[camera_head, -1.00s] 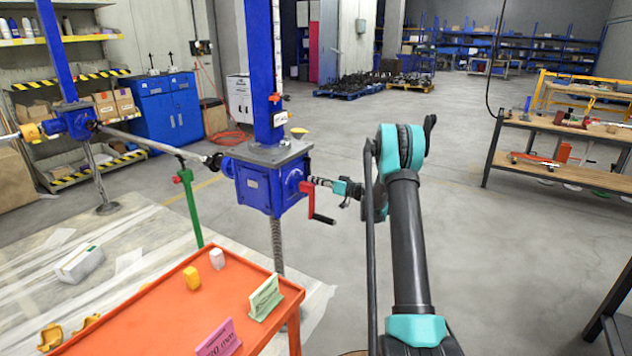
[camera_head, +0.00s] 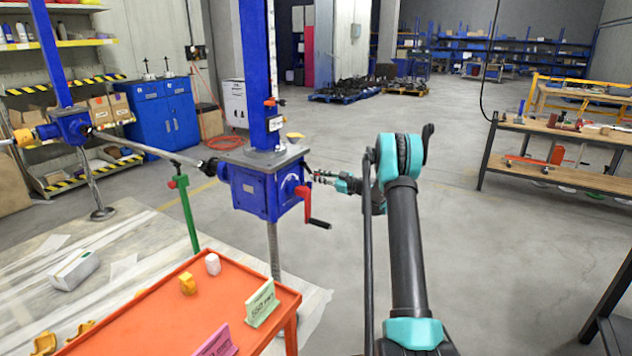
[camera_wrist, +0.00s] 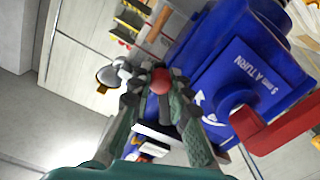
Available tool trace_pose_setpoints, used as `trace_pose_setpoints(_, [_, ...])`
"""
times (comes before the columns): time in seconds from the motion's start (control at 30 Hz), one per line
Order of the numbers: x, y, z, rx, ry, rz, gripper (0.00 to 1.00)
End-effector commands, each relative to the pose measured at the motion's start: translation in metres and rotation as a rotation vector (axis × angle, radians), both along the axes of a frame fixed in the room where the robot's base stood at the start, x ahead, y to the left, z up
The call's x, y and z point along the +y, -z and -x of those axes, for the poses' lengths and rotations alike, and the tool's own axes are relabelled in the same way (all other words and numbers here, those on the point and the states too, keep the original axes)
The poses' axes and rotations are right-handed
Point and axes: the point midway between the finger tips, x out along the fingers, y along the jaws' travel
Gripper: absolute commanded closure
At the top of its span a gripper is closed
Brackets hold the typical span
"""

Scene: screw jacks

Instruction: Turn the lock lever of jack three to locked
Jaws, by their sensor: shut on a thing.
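The near jack, a blue gearbox (camera_head: 252,192) on a screw under a blue column, stands left of my arm in the head view. Its red crank (camera_head: 305,200) sticks out on the right side. My gripper (camera_head: 314,173) is beside that side, just behind the crank. In the wrist view, my gripper (camera_wrist: 160,88) is shut on a small red ball knob (camera_wrist: 160,80), which looks like the lock lever's end. The lever's stem is mostly hidden between the fingers. The blue housing (camera_wrist: 245,75) and red crank (camera_wrist: 280,130) are close on the right.
An orange tray table (camera_head: 170,325) with pink and green signs stands in front of the jack. A shaft (camera_head: 160,153) joins the jack to another blue jack (camera_head: 72,126) at left. A green stand (camera_head: 188,215) is under it.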

Motion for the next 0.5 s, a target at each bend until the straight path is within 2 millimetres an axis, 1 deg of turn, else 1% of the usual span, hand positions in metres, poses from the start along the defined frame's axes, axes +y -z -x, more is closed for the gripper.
trace_pose_setpoints(0.2, [-0.004, -0.013, -0.011, -0.165, -0.002, 0.118, 1.00])
trace_pose_setpoints(0.5, [-0.011, -0.033, -0.020, -0.395, -0.002, 0.286, 1.00])
